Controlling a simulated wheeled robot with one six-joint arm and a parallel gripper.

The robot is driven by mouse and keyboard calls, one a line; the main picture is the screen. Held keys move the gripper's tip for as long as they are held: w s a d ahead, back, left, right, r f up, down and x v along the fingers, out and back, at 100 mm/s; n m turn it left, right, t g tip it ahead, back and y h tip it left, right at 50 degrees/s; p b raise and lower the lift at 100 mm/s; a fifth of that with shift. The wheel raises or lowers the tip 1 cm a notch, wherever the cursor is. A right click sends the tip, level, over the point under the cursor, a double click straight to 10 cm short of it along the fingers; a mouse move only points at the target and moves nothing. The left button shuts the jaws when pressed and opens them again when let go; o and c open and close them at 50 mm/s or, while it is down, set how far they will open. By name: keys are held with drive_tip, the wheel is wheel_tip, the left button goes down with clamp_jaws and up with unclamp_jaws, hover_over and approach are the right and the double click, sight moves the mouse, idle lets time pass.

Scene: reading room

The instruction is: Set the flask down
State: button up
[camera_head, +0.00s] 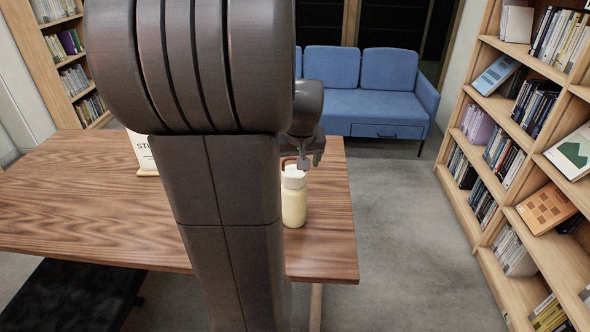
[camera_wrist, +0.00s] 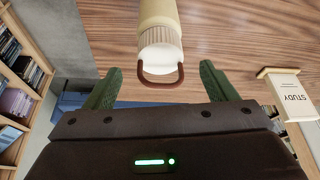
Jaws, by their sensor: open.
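The flask (camera_head: 294,205) is pale yellow with a white cap and a brown carrying loop. It stands upright on the wooden table (camera_head: 335,225) near its right edge. In the wrist view the flask (camera_wrist: 158,14) shows at the top centre, cap and loop towards me. My gripper (camera_head: 304,160) is at the flask's cap height or just above, partly hidden by my arm. In the wrist view the green fingers of my gripper (camera_wrist: 160,72) are spread wide, one on each side of the loop, with visible gaps and nothing clamped between them.
A white STUDY sign (camera_wrist: 287,95) stands on the table; it also shows partly behind my arm in the head view (camera_head: 142,152). A dark bench (camera_head: 70,295) is at the front left. A blue sofa (camera_head: 375,105) and a bookshelf (camera_head: 520,150) stand beyond open grey floor.

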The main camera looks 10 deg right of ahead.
drive_tip(key=v, duration=0.5)
drive_tip(key=shift+r, duration=0.15)
